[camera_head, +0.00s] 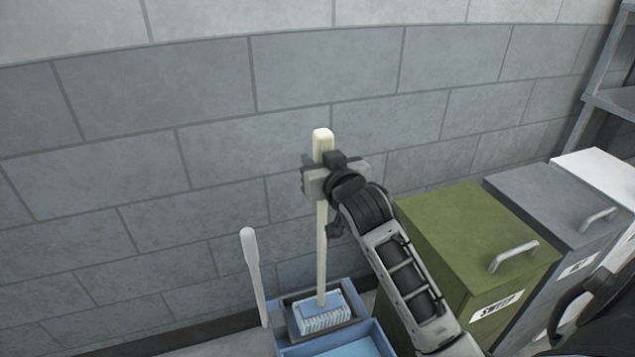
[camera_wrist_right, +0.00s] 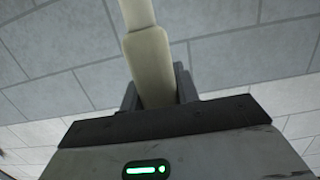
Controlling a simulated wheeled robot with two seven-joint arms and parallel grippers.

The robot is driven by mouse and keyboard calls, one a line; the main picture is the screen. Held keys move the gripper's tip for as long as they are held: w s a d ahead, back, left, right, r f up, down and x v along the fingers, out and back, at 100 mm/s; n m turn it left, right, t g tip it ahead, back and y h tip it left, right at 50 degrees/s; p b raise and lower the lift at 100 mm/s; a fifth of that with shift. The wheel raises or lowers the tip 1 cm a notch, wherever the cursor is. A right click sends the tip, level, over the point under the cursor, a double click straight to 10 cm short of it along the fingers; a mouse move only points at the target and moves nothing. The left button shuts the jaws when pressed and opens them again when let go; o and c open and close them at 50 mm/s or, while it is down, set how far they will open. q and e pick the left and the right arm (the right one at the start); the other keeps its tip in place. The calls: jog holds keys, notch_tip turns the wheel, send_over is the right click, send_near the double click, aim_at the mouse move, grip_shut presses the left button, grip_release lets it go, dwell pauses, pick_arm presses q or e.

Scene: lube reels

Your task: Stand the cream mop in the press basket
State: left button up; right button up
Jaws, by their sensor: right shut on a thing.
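The cream mop (camera_head: 321,250) stands nearly upright in the head view. Its blue and white head (camera_head: 324,312) is at the dark-rimmed press basket (camera_head: 290,321) on the blue bucket; I cannot tell whether it rests on the basket's bottom. The handle also shows between the fingers in the right wrist view (camera_wrist_right: 152,65). My left gripper is not in view.
A white handle (camera_head: 252,265) stands left of the bucket (camera_head: 345,349). A green bin (camera_head: 470,235), a grey bin (camera_head: 555,210) and a white bin (camera_head: 600,170) line the wall at right. A grey block wall (camera_head: 150,180) is close behind the mop.

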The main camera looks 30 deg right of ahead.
notch_tip(320, 180, down, 7)
jog(key=w+d, duration=0.1)
jog(key=w, duration=0.2)
jog(key=shift+d+r+b, duration=0.2)
jog(key=shift+b, duration=0.2)
jog(key=shift+f, duration=0.15)
jog(key=o, duration=1.1)
jog(key=shift+f, duration=0.15)
